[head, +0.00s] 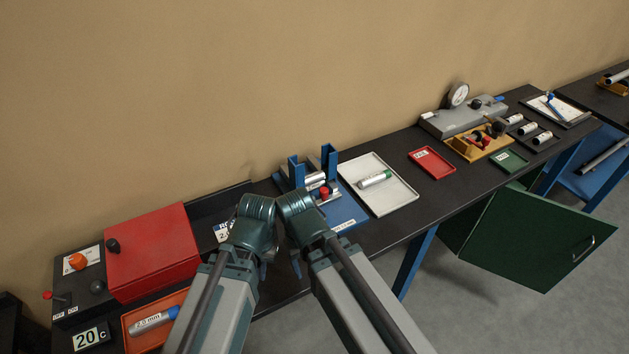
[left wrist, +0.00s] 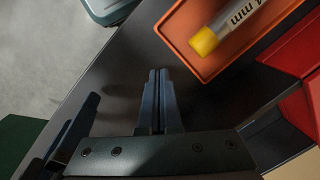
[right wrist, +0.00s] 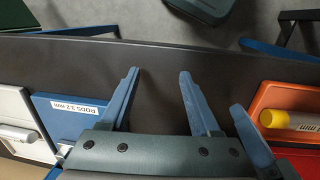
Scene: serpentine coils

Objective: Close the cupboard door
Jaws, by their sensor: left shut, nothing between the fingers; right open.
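The dark green cupboard door (head: 535,240) hangs open below the bench at the right of the head view, with a metal handle (head: 584,248) near its right edge. The cupboard body (head: 463,222) shows only partly under the bench. My left gripper (head: 266,268) is over the bench's front part, far left of the door; in the left wrist view its fingers (left wrist: 159,98) are together and empty. My right gripper (head: 296,266) is close beside it; in the right wrist view its fingers (right wrist: 158,85) are apart with nothing between them. Neither gripper touches the door.
The dark bench (head: 405,232) carries a red box (head: 152,250), an orange tray (head: 140,340), a blue rod stand (head: 345,215), a white tray (head: 400,198) and a red tray (head: 432,163). A blue bench leg (head: 415,262) stands left of the cupboard. Grey floor (head: 470,315) before the door is clear.

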